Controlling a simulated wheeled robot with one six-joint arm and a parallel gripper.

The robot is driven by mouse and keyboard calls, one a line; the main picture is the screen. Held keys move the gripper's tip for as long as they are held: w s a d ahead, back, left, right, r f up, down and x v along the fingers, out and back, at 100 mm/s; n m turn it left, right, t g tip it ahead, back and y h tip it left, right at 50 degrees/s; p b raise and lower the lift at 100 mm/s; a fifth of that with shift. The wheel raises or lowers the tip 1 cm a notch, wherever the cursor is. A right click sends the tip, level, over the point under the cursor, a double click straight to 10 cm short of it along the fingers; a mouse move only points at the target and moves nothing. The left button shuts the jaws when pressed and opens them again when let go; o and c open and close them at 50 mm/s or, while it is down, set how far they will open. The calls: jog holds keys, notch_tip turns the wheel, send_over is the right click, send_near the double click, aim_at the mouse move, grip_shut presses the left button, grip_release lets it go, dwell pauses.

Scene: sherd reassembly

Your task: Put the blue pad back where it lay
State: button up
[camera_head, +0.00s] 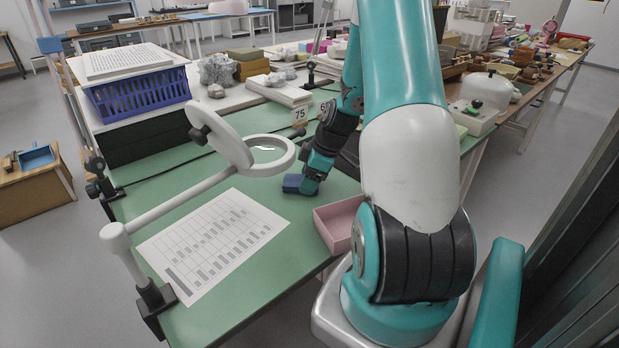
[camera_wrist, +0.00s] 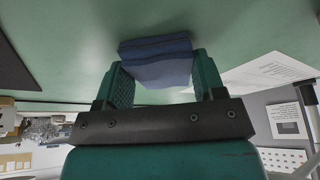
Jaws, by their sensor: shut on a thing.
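The blue pad (camera_wrist: 156,62) is between the two fingers of my gripper (camera_wrist: 160,85) in the wrist view, and the fingers are shut on it. In the head view the pad (camera_head: 293,183) shows at the tip of my gripper (camera_head: 308,185), over the green table top (camera_head: 215,170). The pad is at or very near the table surface; I cannot tell whether it touches. Part of the pad is hidden behind the gripper in the head view.
A pink open box (camera_head: 338,222) stands just right of the gripper. A magnifier lamp (camera_head: 262,155) reaches over the table to the left. A printed chart sheet (camera_head: 213,245) lies at the front left. A number card (camera_head: 300,114) and a blue crate (camera_head: 140,95) stand farther back.

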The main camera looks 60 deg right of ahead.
jog(key=shift+f, duration=0.15)
jog(key=o, duration=0.9)
jog(key=shift+c, duration=0.2)
jog(key=shift+r, duration=0.2)
jog(key=p+v, duration=0.1)
jog(key=v, duration=1.1)
